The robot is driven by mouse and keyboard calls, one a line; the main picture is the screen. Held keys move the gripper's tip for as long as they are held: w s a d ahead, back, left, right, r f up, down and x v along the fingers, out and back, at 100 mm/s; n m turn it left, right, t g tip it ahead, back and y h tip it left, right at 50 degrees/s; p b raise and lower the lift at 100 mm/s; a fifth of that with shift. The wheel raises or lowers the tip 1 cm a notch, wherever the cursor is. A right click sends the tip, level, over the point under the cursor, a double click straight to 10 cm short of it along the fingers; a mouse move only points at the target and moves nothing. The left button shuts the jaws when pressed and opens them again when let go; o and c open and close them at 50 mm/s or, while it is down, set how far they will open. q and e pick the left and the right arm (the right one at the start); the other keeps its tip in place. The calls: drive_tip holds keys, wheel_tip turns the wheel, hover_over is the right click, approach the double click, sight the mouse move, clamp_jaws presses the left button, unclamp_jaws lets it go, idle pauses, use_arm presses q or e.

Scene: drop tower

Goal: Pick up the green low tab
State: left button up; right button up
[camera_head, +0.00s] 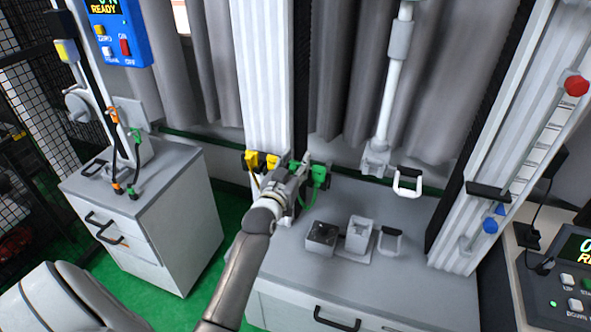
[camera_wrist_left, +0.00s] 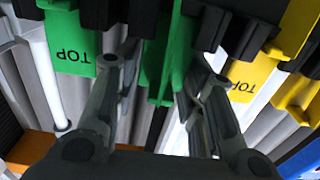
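In the left wrist view, a green tab without a visible label, seemingly the low tab (camera_wrist_left: 167,55), stands between the fingers of my left gripper (camera_wrist_left: 166,62). The fingers are spread, with gaps showing on both sides of it. A second green tab, marked TOP upside down (camera_wrist_left: 72,50), is to its left, outside the fingers. In the head view my left gripper (camera_head: 303,170) is at the foot of the white column, beside the green TOP tab (camera_head: 319,176); it largely hides the low tab there. My right gripper is not in view.
Two yellow tabs (camera_head: 261,160) sit left of my left gripper; one marked TOP (camera_wrist_left: 245,80) is close to the right finger. A white column (camera_head: 264,80) rises behind.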

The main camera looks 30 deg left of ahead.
use_arm(q)
drive_tip(key=c, duration=0.4)
drive_tip(key=shift+o, duration=0.2)
drive_tip(key=shift+r, duration=0.1)
